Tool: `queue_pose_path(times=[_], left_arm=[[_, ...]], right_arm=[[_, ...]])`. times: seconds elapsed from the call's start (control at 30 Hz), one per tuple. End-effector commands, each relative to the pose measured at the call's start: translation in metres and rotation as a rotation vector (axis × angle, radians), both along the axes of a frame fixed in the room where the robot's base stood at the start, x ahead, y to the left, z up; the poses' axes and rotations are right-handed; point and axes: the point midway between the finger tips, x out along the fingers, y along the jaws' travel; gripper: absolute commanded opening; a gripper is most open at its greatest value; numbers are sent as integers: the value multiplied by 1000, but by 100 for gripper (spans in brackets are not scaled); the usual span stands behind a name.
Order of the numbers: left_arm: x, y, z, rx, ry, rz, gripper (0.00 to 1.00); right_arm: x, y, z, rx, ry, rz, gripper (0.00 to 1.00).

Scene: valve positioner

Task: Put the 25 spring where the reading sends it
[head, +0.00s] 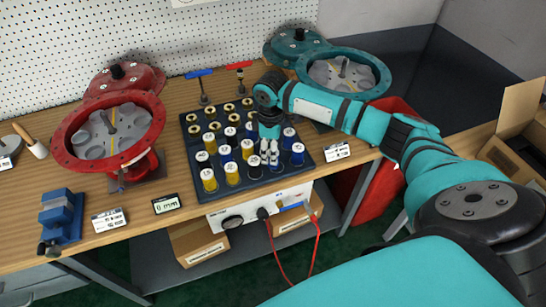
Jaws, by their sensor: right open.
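A dark tray (190,153) holds several yellow and blue springs with white tops in rows. The numbers on the tops are too small to read, so I cannot tell which is the 25 spring. My right gripper (269,160) points down over the tray's right half among the springs, open; its fingers hide part of what is below. A small display (166,204) in front of the tray appears to read 0 mm. A red round housing (67,139) stands open at left. A teal round housing (382,72) stands open behind my right arm. My left gripper is out of view.
A blue vise (62,215) and a label card (108,220) sit at the front left. Another card (337,152) lies right of the tray. Blue-handled (199,73) and red-handled (238,66) tools stand behind it. A red bin (372,180) and a cardboard box (515,115) are at right.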

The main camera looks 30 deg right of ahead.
Motion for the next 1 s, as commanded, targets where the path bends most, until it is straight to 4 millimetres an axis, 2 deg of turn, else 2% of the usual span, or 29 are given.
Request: queue_pose_path(times=[0.07,0.2,0.5,0.83,1.0], left_arm=[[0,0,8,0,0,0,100],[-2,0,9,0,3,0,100],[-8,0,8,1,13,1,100],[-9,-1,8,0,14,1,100],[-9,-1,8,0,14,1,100]], right_arm=[[-3,-2,-11,-2,4,-1,45],[-2,-1,-29,-1,1,-1,45],[-2,-1,-35,-1,-1,1,45],[-2,-1,-34,-1,-1,0,2],[-2,-1,-34,-1,-1,0,0]])
